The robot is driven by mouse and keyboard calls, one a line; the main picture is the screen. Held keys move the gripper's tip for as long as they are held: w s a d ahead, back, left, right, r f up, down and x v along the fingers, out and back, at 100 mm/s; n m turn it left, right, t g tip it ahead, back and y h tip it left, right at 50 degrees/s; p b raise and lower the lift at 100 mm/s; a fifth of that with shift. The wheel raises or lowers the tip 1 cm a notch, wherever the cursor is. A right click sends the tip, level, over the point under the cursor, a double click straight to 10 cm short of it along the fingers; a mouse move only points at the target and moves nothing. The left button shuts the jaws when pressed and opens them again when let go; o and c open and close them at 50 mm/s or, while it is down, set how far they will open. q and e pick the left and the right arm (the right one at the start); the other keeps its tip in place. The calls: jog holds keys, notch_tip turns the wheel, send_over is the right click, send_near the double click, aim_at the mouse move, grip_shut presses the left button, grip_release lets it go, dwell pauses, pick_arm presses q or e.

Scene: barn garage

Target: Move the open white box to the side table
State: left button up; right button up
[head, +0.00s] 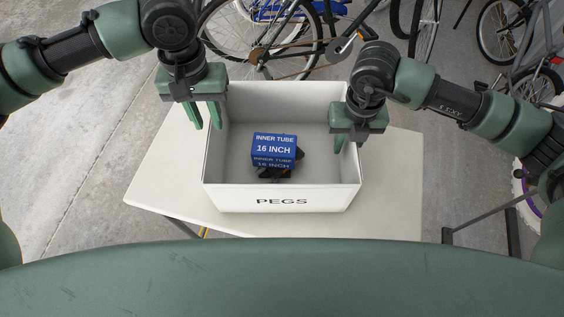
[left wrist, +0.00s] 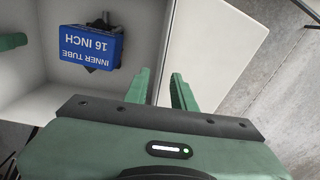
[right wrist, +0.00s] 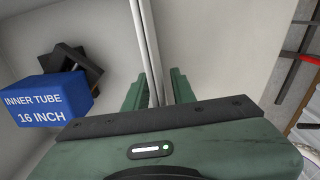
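The open white box (head: 281,201), lettered PEGS on its front, stands upright on a white table (head: 160,185). Inside lie a blue inner tube carton (head: 274,148) and a dark object (head: 268,173) partly hidden beneath it. My left gripper (head: 206,122) is open at the box's left wall. Its fingers (left wrist: 160,90) straddle the rim, one inside and one outside, with a gap around the wall. My right gripper (head: 349,140) is at the right wall. In the right wrist view its fingers (right wrist: 158,88) stand apart on either side of that wall; its outer finger is hidden in the head view.
Bare tabletop shows left and right of the box. A bicycle (head: 285,48) stands close behind the table, and another bicycle (head: 510,45) stands at the far right. Concrete floor (head: 75,160) is clear on the left. The side table cannot be made out for certain.

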pick_arm(q)
notch_tip(320, 180, up, 4)
jog(key=shift+f, duration=0.25)
jog(key=shift+r, duration=0.1)
pick_arm(e)
notch_tip(320, 180, up, 12)
dwell(0.7)
